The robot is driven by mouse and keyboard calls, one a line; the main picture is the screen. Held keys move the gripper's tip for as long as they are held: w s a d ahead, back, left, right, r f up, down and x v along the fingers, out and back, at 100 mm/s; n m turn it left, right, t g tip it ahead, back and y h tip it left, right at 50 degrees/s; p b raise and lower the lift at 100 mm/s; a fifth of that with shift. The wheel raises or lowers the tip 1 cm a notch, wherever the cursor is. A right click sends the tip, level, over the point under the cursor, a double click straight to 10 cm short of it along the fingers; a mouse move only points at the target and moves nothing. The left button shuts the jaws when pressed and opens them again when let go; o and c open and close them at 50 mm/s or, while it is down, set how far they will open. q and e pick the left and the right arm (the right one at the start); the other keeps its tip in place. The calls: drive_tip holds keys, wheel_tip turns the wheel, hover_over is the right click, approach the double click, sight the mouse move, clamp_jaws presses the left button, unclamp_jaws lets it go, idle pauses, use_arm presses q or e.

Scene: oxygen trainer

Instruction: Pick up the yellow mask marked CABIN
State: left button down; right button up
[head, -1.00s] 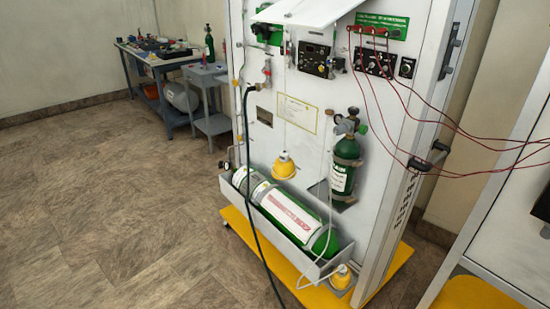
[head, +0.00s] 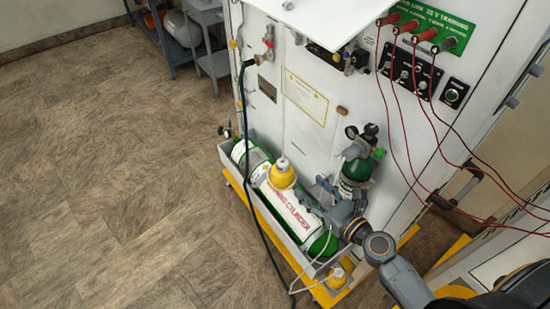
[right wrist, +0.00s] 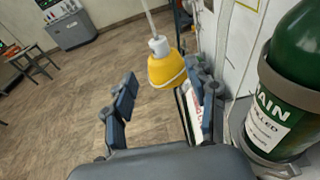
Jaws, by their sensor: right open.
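A yellow mask (head: 282,175) with a pale top fitting hangs in front of the white panel, above the large green cylinder. In the right wrist view this mask (right wrist: 167,71) hangs from a pale hose, beyond and between my fingertips. A second yellow mask (head: 337,278) is low by the tray's right end. I cannot read a CABIN mark on either. My right gripper (head: 321,197) is open and empty, to the right of the hanging mask and apart from it. Its two fingers show in the right wrist view (right wrist: 165,88). My left gripper is not in view.
A small green cylinder (head: 356,170) is mounted right beside my right gripper. The large green cylinder (head: 290,207) lies in a tray below. A dark hose (head: 247,130) hangs at the left and red wires cross the right. The floor at left is clear.

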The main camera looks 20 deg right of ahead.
sight(286, 167)
drive_tip(key=p+x, duration=0.1)
drive_tip(key=x, duration=0.6)
drive_tip(key=shift+a+r, duration=0.1)
drive_tip(key=shift+a, duration=0.1)
drive_tip(key=shift+x, duration=3.1)
drive_tip(key=shift+s+d, duration=0.1)
drive_tip(key=shift+c, duration=0.6)
drive_tip(key=c, duration=0.3)
clamp_jaws()
